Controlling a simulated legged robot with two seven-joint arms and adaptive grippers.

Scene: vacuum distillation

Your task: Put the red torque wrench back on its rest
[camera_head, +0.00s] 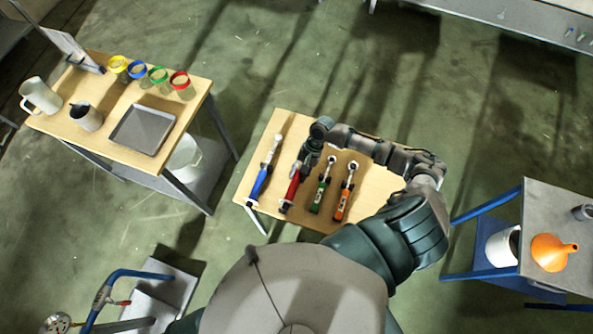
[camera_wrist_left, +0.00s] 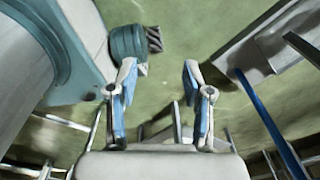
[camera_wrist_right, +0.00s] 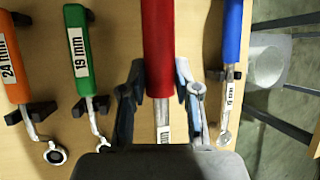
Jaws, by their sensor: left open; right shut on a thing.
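The red torque wrench (camera_head: 292,186) is at the small wooden table, between the blue wrench (camera_head: 261,180) and the green wrench (camera_head: 319,194). My right gripper (camera_head: 304,164) is over its upper part. In the right wrist view the red handle (camera_wrist_right: 158,45) points away from my right gripper (camera_wrist_right: 159,78), whose fingers are shut on the wrench near the handle's lower end. Its own rest is mostly hidden, and I cannot tell whether the wrench touches it. My left gripper (camera_wrist_left: 160,70) is open and empty above the floor.
An orange wrench (camera_head: 344,196) lies right of the green one; dark rests (camera_wrist_right: 92,107) hold the neighbouring wrenches closely. A table with a tray (camera_head: 142,129) and coloured-rim jars stands left. A grey table with an orange funnel (camera_head: 551,252) stands right. Green floor lies between.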

